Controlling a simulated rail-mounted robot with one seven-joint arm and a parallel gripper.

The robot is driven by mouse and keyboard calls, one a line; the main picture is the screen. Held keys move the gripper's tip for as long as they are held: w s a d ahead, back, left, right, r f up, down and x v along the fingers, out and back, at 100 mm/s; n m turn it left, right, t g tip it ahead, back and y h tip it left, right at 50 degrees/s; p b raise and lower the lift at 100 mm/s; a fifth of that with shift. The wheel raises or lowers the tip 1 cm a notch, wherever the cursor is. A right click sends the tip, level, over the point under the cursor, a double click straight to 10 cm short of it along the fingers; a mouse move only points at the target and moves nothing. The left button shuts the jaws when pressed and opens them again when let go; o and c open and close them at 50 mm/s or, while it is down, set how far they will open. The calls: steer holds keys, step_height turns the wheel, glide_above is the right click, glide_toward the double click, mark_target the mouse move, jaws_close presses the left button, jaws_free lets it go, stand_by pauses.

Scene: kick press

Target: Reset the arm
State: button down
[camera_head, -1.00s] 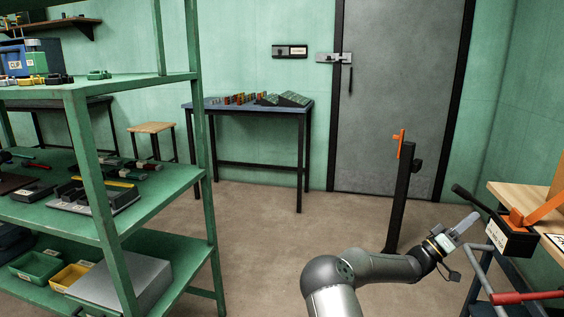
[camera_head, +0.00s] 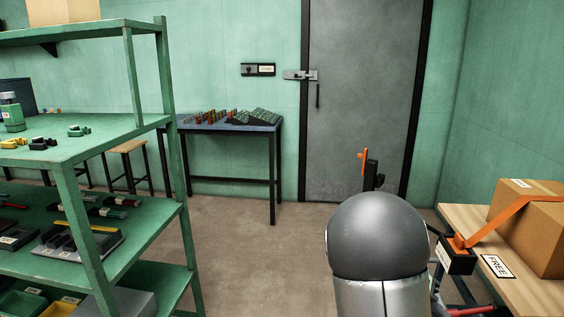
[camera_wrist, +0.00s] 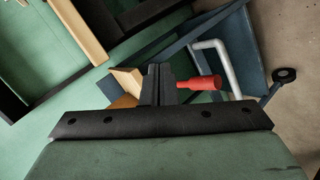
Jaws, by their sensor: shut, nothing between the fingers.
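My arm rises at the lower right of the head view, its rounded grey link filling the foreground. My gripper is hidden in that view. In the wrist view, my gripper (camera_wrist: 159,72) shows as dark fingers close together at the middle, shut and empty. Beyond the fingers is a red handle (camera_wrist: 200,83) beside a pale bent bar (camera_wrist: 217,62). I cannot tell whether the fingers touch anything.
A green shelf rack (camera_head: 165,225) with tools and bins stands at left. A dark table (camera_head: 222,127) stands by the grey door (camera_head: 360,120). A wooden bench (camera_head: 520,285) with a strapped cardboard box (camera_head: 540,235) is at right. The floor between is clear.

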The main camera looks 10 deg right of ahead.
steer(key=s+a+r+n+t+y+p, duration=0.2)
steer(key=s+a+r+n+y+p, duration=0.1)
steer(key=a, duration=0.7)
steer(key=s+a+r+n+t+y+p, duration=0.2)
steer(key=s+a+r+n+y+p, duration=0.1)
steer(key=a+r, duration=0.4)
steer(key=s+a+r+n+t+y+p, duration=0.2)
steer(key=s+a+r+n+y+p, duration=0.1)
steer(key=a, duration=1)
step_height(320, 180, up, 2)
steer(key=s+n+p, duration=0.1)
steer(key=s+p, duration=0.1)
steer(key=p, duration=0.1)
steer(key=shift+s+y, duration=0.35)
steer(key=shift+y, duration=0.05)
